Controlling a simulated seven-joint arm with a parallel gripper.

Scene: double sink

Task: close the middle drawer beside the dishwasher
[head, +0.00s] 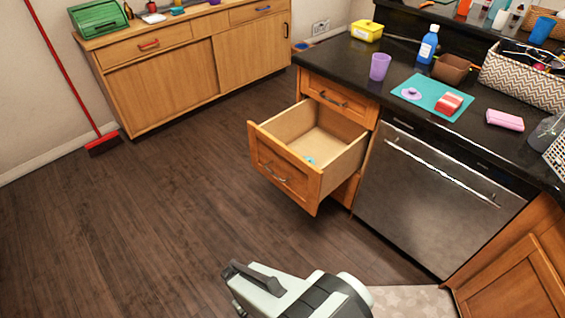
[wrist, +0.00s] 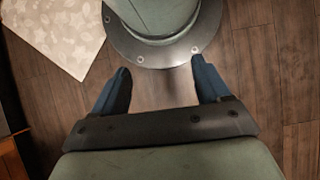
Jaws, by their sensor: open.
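The middle drawer (head: 285,172) stands pulled out from the wooden cabinet to the left of the dishwasher (head: 425,205) in the head view. Its front faces the lower left and bears a metal bar handle (head: 272,174). A small teal item (head: 310,160) lies inside it. The drawer above it (head: 338,97) is shut. My gripper shows in the wrist view (wrist: 160,88), with two dark blue fingers spread apart and nothing between them. It points down over my own round base and the floor. In the head view my arm is at the bottom, below and apart from the drawer; the fingertips are not clear there.
Wood floor (head: 150,220) lies free in front of and left of the drawer. A patterned mat (head: 415,300) lies before the dishwasher. The dark counter (head: 350,70) holds a purple cup (head: 380,66) and other items. A red broom (head: 103,143) leans at the far left.

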